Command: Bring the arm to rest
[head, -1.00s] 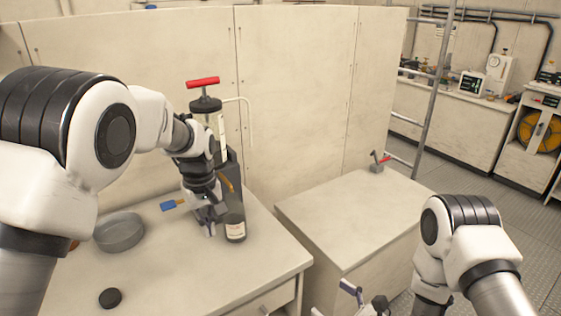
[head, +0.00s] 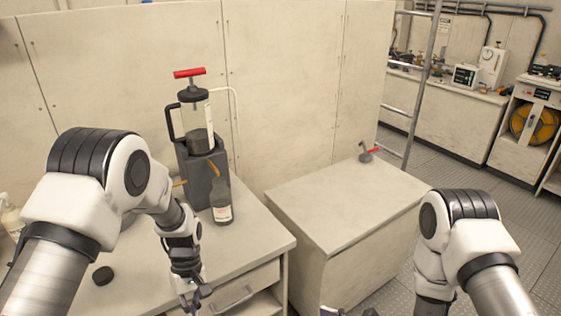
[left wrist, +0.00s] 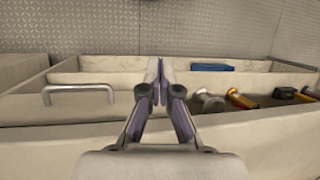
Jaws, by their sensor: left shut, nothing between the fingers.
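My left gripper (head: 192,298) hangs low in front of the bench's drawer side in the head view, pointing down. In the left wrist view its fingers (left wrist: 160,78) are together with nothing between them. My right arm (head: 465,240) comes in at the lower right. Only small parts of my right gripper (head: 345,312) show at the bottom edge, so its jaws cannot be made out.
The bench (head: 255,240) holds a pump with a red handle (head: 190,73), a dark bottle (head: 221,200) and a black disc (head: 103,275). An open drawer (left wrist: 250,120) with several tools lies ahead of the left fingers. A pale locker (head: 340,210) stands right.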

